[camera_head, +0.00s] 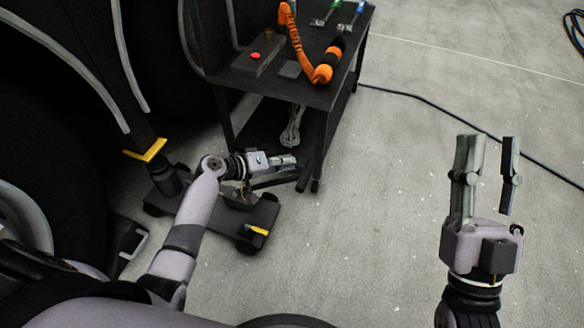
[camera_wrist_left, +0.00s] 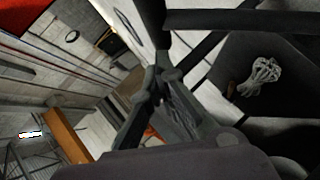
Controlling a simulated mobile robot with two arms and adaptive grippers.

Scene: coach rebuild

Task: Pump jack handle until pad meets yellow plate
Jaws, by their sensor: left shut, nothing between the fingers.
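The low black floor jack (camera_head: 262,215) stands on the floor beside the large dark wheel. Its round dark pad (camera_head: 163,172) sits just below the yellow plate (camera_head: 146,150); I cannot tell whether they touch. The dark jack handle (camera_head: 272,181) slopes up to the right toward the cart leg. My left gripper (camera_head: 293,161) is shut and empty, above and close to the handle; contact is unclear. Its dark fingers also show in the left wrist view (camera_wrist_left: 150,90). My right gripper (camera_head: 487,140) is open and empty, over bare floor at the right.
A black cart (camera_head: 290,92) stands behind my left gripper, with an orange coiled hose (camera_head: 297,42) and a box with a red button (camera_head: 255,56) on top.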

